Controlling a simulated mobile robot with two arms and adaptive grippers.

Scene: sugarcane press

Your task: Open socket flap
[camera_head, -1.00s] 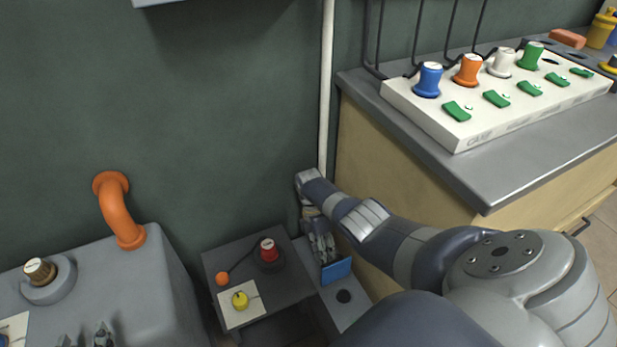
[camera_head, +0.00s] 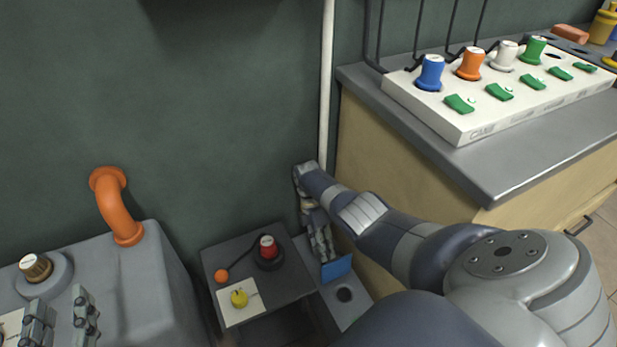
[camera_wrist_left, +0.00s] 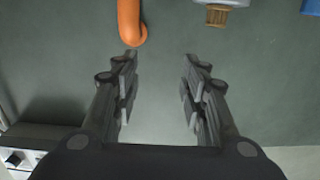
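The blue socket flap (camera_head: 337,268) stands raised at the back of a dark round socket hole (camera_head: 344,294) on a narrow grey box beside the small dark table. The hole is uncovered. My right gripper (camera_head: 321,244) points down just behind the flap; whether it touches the flap, and how far its fingers are apart, I cannot tell. My left gripper (camera_head: 60,325) is low at the left, over the grey machine, open and empty. In the left wrist view its two fingers (camera_wrist_left: 158,95) are wide apart with nothing between them.
A dark table (camera_head: 220,262) holds a red-topped plug (camera_head: 268,248), an orange knob (camera_head: 222,276) and a yellow knob (camera_head: 239,298). A grey machine with an orange pipe (camera_head: 118,210) stands left. A wooden cabinet (camera_head: 400,165) with a white socket panel (camera_head: 470,125) is close at the right.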

